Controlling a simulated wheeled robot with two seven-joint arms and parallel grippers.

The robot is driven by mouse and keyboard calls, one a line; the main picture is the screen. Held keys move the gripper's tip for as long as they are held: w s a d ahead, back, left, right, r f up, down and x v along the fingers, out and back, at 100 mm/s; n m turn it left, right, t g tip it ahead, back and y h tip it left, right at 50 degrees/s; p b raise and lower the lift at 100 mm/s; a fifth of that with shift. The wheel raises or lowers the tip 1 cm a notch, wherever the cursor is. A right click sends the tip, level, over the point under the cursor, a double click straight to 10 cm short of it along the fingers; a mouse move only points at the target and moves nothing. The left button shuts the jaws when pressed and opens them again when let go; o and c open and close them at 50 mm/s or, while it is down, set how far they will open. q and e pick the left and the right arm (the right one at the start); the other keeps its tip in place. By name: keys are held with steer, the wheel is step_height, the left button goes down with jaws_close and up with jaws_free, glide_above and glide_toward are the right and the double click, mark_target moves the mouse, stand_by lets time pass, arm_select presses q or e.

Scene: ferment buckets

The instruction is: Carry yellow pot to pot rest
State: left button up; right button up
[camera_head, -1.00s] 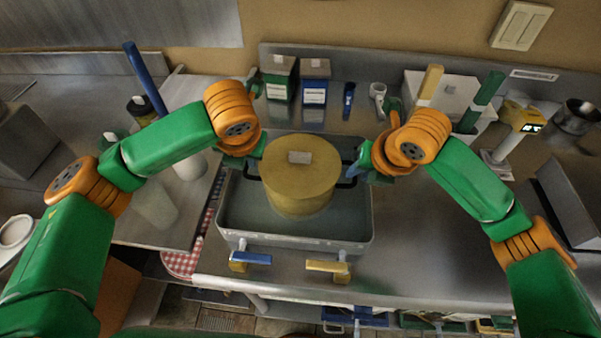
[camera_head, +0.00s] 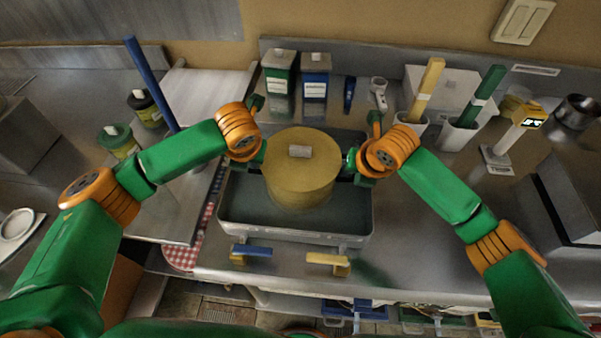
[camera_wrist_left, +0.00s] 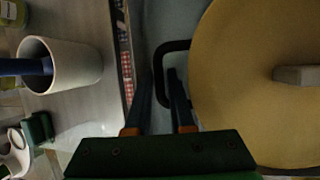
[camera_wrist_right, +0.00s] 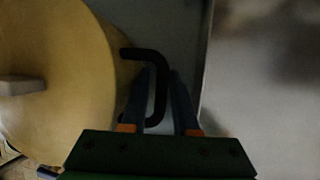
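The yellow pot (camera_head: 302,178), with a pale knob on its lid, is upright at the grey basin (camera_head: 235,215). I cannot tell whether its base touches the basin floor. My left gripper (camera_head: 258,158) is at the pot's left side. In the left wrist view its fingers (camera_wrist_left: 162,80) stand apart around the black left handle (camera_wrist_left: 183,44). My right gripper (camera_head: 350,162) is at the right side. In the right wrist view its fingers (camera_wrist_right: 162,80) stand apart around the right handle (camera_wrist_right: 135,53). Both grippers look open. I cannot make out a pot rest.
Green and blue boxes (camera_head: 315,85) stand behind the basin. White holders (camera_head: 459,135) with yellow and green tools and a yellow-topped device (camera_head: 505,145) stand to the right. A blue rod (camera_head: 150,85) and jars (camera_head: 118,142) are left.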

arm_select(q)
steer(key=c, duration=0.3)
arm_select(e)
steer(key=shift+c, duration=1.4)
arm_select(q)
jaws_close()
arm_select(e)
jaws_close()
arm_select(q)
steer(key=shift+w+r, duration=0.1)
arm_select(e)
steer(key=shift+w+r, duration=0.1)
steer(key=shift+r, duration=0.05)
